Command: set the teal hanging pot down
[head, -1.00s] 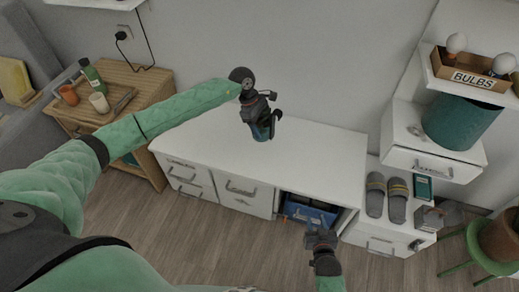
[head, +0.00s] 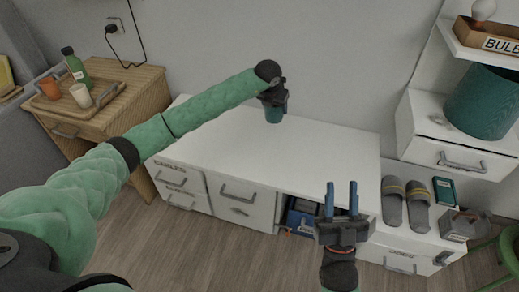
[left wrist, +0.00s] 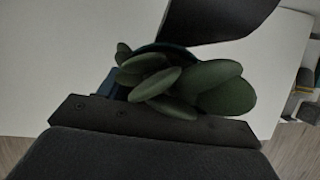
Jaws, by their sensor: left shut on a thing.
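The teal hanging pot (head: 274,115) is in my left gripper (head: 273,103), over the back part of the white desk top (head: 250,150). In the head view only its lower part shows below the gripper. I cannot tell whether its base touches the desk. In the left wrist view, thick green leaves (left wrist: 190,85) cover most of the pot, and a dark teal rim shows behind them. My left gripper is shut on the pot. My right gripper (head: 341,198) is open and empty in front of the desk, its two blue fingers pointing up and apart.
Grey slippers (head: 405,202) and a teal box (head: 444,191) lie on the lower right section. A large teal bin (head: 482,102) stands on the right drawer unit, under a bulbs box (head: 488,40). A wooden side table (head: 110,110) stands left. The desk top is otherwise clear.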

